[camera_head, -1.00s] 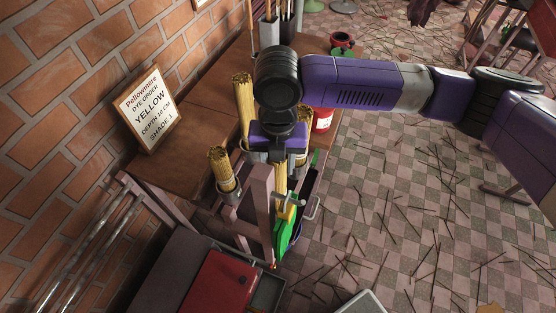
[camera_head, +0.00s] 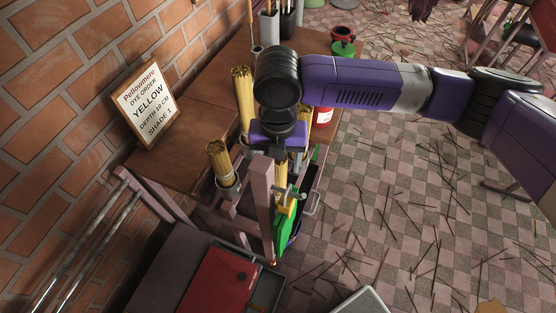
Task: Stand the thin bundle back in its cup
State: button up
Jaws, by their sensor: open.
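My gripper (camera_head: 280,146) points down over the row of bundles. Its purple hand shows, but its fingers are mostly hidden behind the hand and the rack post. A yellow bundle (camera_head: 281,171) shows directly below the hand; I cannot tell whether it touches the fingers or which cup it belongs to. A tall yellow bundle (camera_head: 243,98) rises to the left of the hand. A shorter yellow bundle (camera_head: 219,158) stands tilted in a grey cup (camera_head: 228,182) nearer me. Another bundle is partly hidden behind the hand. I cannot tell which is the thin bundle.
A brown table (camera_head: 178,150) runs along the brick wall and holds a dye-order sign (camera_head: 146,103) reading yellow. A pinkish post (camera_head: 263,205) and a green part (camera_head: 283,232) stand in front below the hand. A red box (camera_head: 222,280) is at the bottom. Sticks litter the floor.

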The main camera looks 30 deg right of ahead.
jog(key=shift+r+b, duration=0.3)
jog(key=shift+r, duration=3.65)
jog(key=shift+d, duration=0.1)
